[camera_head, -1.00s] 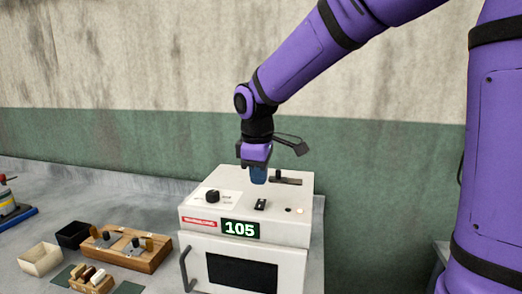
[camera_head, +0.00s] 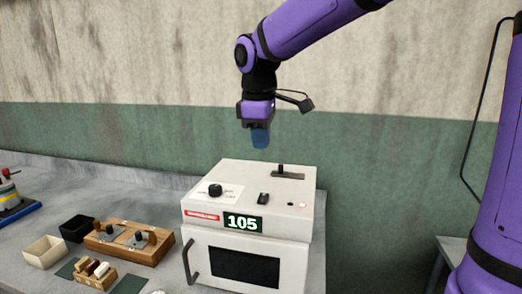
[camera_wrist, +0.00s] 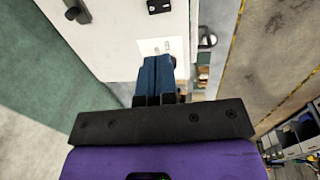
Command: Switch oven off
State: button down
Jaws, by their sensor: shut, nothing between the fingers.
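The white oven (camera_head: 270,232) stands on the bench with its door shut, and its green display reads 105. On its top are a round black dial (camera_head: 215,190), a small black rocker switch (camera_head: 263,198), and a dark slot with an upright black lever (camera_head: 281,170). A small lit spot (camera_head: 302,205) shows at the front right of the top. My gripper (camera_head: 260,138) is shut and empty, pointing down above the rear of the oven top, clear of it. In the wrist view the shut blue fingers (camera_wrist: 153,80) show over the white oven top (camera_wrist: 105,40).
Left of the oven are a wooden rack (camera_head: 130,242), a black box (camera_head: 76,228), a cream box (camera_head: 44,251) and a small wooden block holder (camera_head: 95,273). The wall rises close behind. The air above the oven is free.

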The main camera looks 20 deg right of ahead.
aim_at(263, 198)
jog(key=shift+w+d+r, duration=0.1)
jog(key=shift+w+d, duration=0.3)
jog(key=shift+d, duration=0.05)
jog(key=f, duration=0.4)
jog(key=w+f, duration=0.1)
jog(key=f, duration=0.4)
jog(key=d+f, duration=0.1)
jog(key=f, duration=0.4)
jog(key=shift+w, duration=0.2)
jog(key=shift+f, duration=0.2)
jog(key=shift+s, duration=0.1)
jog(key=shift+s+a+r, duration=0.1)
jog(key=shift+s+a, duration=0.35)
jog(key=shift+s, duration=0.1)
jog(key=shift+r, duration=0.1)
